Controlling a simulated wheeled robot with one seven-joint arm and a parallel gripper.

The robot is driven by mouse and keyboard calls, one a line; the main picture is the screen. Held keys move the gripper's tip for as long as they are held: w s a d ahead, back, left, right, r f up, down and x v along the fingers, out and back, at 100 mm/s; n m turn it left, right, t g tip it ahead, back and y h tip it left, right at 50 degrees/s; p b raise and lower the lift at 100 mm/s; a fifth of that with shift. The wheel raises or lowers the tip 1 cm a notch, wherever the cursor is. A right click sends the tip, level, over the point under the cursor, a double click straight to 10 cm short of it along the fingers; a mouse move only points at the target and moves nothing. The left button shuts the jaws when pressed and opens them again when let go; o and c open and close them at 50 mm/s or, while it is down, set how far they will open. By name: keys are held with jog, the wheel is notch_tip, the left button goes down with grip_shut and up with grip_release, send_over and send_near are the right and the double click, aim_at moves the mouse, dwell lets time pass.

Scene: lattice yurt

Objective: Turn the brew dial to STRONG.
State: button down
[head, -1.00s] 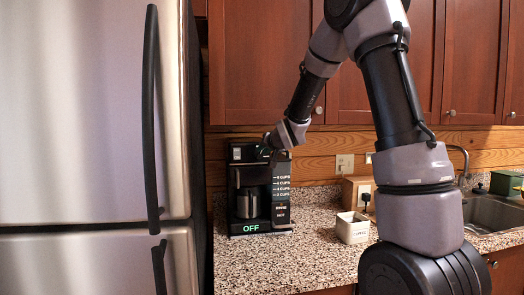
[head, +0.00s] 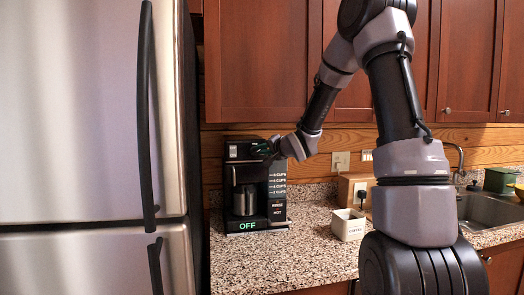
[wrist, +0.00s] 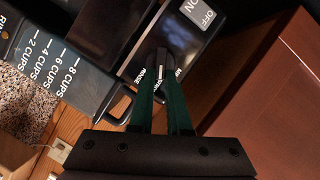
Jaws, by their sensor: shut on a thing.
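The black coffee maker (head: 277,207) stands on the counter beside the fridge, with a steel carafe (head: 244,200) inside and a green OFF display (head: 248,226) at its base. My gripper (head: 268,151) reaches its upper front from the right. In the wrist view my gripper's dark green fingers (wrist: 161,75) are shut on the brew dial (wrist: 162,55), a small dark knob on the black panel. Small white lettering beside the dial is partly covered by the fingers, so the setting cannot be read. An ON/OFF switch (wrist: 199,14) shows nearby.
A white canister (head: 348,226) stands on the speckled counter (head: 300,250), right of the coffee maker. A wooden block (head: 348,188) is behind it, and the sink (head: 480,210) is far right. The steel fridge (head: 75,120) closes off the left. Cabinets (head: 262,65) hang above.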

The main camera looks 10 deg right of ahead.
dwell(0.4)
jog(key=c, duration=0.9)
grip_release()
jog(key=shift+d, duration=0.1)
jog(key=v, duration=1)
jog(key=shift+s+r, duration=0.1)
jog(key=shift+s, duration=0.3)
